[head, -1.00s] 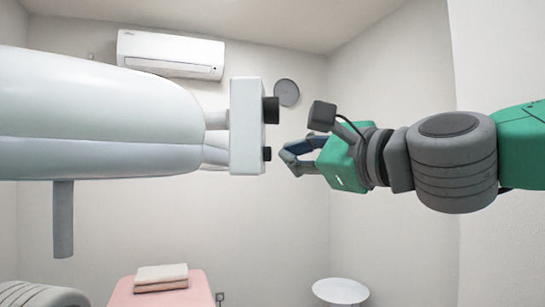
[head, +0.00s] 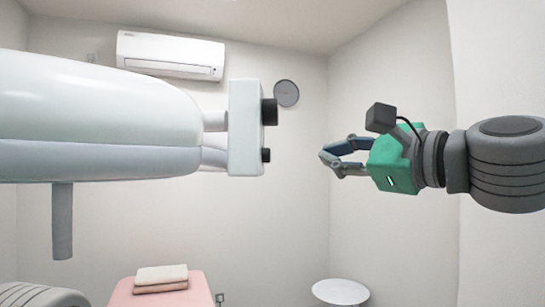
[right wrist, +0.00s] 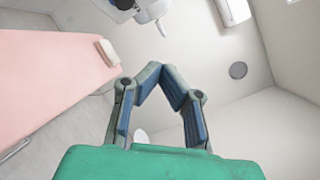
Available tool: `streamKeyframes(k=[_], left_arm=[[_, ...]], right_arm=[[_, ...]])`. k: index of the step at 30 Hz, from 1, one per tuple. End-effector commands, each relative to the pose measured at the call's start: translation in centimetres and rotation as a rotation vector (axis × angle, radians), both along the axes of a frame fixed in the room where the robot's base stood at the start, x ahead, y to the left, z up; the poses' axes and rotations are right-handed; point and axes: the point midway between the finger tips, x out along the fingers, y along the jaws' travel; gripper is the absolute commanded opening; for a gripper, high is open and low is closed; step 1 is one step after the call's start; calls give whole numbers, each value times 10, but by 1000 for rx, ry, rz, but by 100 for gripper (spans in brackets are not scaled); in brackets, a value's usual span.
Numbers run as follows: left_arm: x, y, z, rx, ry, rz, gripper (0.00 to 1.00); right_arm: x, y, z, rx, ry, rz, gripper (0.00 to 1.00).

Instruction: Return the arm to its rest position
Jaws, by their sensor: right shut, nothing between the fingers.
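My right gripper (head: 328,163), green with grey and blue fingers, is raised at the right of the head view. It is shut and empty, pointing left toward the knobbed end of the white machine (head: 100,115), with a clear gap between them. In the right wrist view my right gripper's fingers (right wrist: 165,88) bend in over the green palm, with nothing held. The right arm comes in from the right edge. My left gripper is not in view; a grey ribbed part shows at the lower left corner.
A pink bed (head: 198,290) with folded towels (head: 161,275) stands below, also in the wrist view (right wrist: 45,75). A round white table (head: 341,291) stands low. The right wall is behind my arm.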

Motion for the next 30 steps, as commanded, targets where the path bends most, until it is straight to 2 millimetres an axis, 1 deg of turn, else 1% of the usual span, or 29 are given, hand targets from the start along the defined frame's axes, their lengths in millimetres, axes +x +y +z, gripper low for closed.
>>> streamKeyframes(k=[1, 4, 16, 17, 19, 20, 23, 24, 26, 27, 29, 30], left_arm=[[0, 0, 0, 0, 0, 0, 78], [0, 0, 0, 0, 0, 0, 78], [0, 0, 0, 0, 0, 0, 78], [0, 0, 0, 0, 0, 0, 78], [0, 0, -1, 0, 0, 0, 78], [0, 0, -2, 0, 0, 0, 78], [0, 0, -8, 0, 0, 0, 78], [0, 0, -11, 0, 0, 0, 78], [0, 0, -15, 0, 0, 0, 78], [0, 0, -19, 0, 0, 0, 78], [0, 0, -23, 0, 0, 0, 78], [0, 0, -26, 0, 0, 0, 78]], right_arm=[[0, -4, 0, 1, 0, -1, 0], [-1, -6, 0, -1, -1, 0, 0], [0, -5, -1, -1, 0, 1, 0], [0, -5, -2, -4, 1, 0, 0], [3, -4, -13, -22, 7, -2, 0], [5, -3, -22, -37, 13, -4, 0], [17, 3, -71, -123, 39, -12, 0], [22, 6, -97, -173, 52, -15, 0], [28, 9, -142, -258, 71, -15, 0], [31, 10, -175, -318, 86, -12, 0], [33, 11, -221, -409, 102, -6, 0], [32, 11, -252, -471, 114, 4, 0]])
